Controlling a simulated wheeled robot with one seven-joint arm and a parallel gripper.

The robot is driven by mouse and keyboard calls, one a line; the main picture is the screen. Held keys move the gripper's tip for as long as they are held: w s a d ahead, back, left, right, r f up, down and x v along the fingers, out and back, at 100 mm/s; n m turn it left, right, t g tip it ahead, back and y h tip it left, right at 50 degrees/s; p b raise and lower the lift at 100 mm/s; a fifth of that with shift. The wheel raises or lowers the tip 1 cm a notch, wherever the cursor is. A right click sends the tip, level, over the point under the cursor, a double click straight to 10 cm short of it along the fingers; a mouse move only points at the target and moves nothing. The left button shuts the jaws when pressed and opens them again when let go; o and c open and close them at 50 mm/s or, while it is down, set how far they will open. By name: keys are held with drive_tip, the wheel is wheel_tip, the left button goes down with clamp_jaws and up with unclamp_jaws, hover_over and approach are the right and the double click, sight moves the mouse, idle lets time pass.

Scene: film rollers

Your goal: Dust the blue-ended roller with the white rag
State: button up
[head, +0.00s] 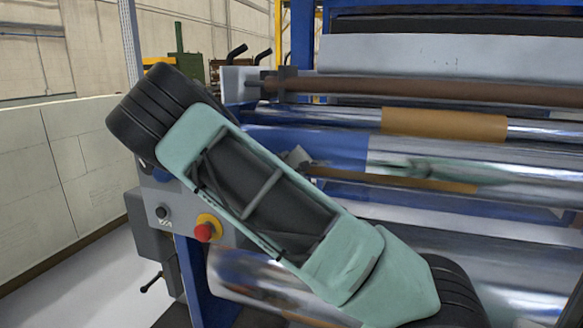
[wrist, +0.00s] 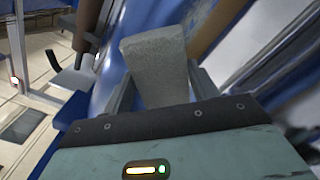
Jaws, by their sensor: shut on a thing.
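The blue-ended roller (head: 310,146) lies across the machine in the head view, blue at its left end and shiny chrome to the right. In the wrist view, my gripper (wrist: 160,88) is shut on the rag (wrist: 157,62), which looks pale grey and stands out flat beyond the fingers. A blue surface lies behind the rag there. I cannot tell whether the rag touches the roller. In the head view my arm hides most of the gripper; only a small pale piece shows beside the blue end.
A brown roller (head: 430,92) and a chrome roller with a tan band (head: 444,123) lie above; more rollers lie below. A red stop button (head: 204,232) sits on the machine's left side panel. A pale wall (head: 60,165) stands at left, with clear floor before it.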

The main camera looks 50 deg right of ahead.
sight(335, 164)
drive_tip(key=shift+w+d, duration=0.25)
drive_tip(key=shift+d, duration=0.35)
drive_tip(key=shift+s+d+b, duration=0.2)
drive_tip(key=shift+s+b, duration=0.1)
drive_tip(key=shift+s, duration=0.35)
drive_tip(key=shift+s+d+b, duration=0.25)
drive_tip(key=shift+s+b, duration=0.1)
drive_tip(key=shift+s, duration=0.25)
drive_tip(key=shift+s+d+b, duration=0.2)
drive_tip(key=shift+s+b, duration=0.1)
drive_tip(key=shift+s, duration=0.35)
drive_tip(key=shift+s+d+b, duration=0.35)
drive_tip(key=shift+s+d, duration=0.05)
drive_tip(key=shift+s, duration=0.4)
drive_tip(key=shift+s+d+b, duration=0.35)
drive_tip(key=shift+s+d, duration=0.05)
drive_tip(key=shift+s, duration=0.35)
drive_tip(key=shift+s+d+b, duration=0.25)
drive_tip(key=shift+s, duration=0.45)
drive_tip(key=shift+s+d+b, duration=0.3)
drive_tip(key=shift+s, duration=0.45)
drive_tip(key=shift+s+d+b, duration=0.25)
drive_tip(key=shift+s, duration=0.45)
drive_tip(key=shift+d, duration=0.1)
